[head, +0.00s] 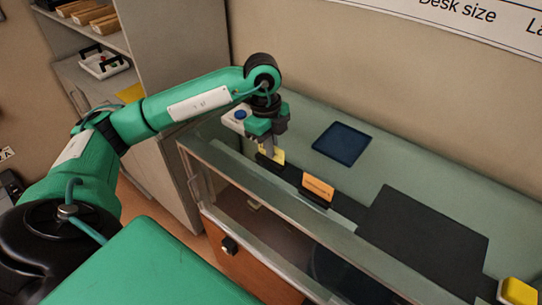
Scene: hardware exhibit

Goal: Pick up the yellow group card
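The yellow group card (279,156) stands at the back left of the glass-topped case, at a dark holder (268,161). My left gripper (269,150) points down right at the card, its fingers covering part of it. Whether the fingers are closed on the card or only beside it cannot be told from this view. My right gripper is not in view.
An orange card (318,186) stands in a black holder to the right. A dark blue tray (341,143) and a black mat (424,242) lie on the glass case top (400,165). A white box with a blue button (235,119) is beside my gripper. A yellow block (518,291) is at lower right.

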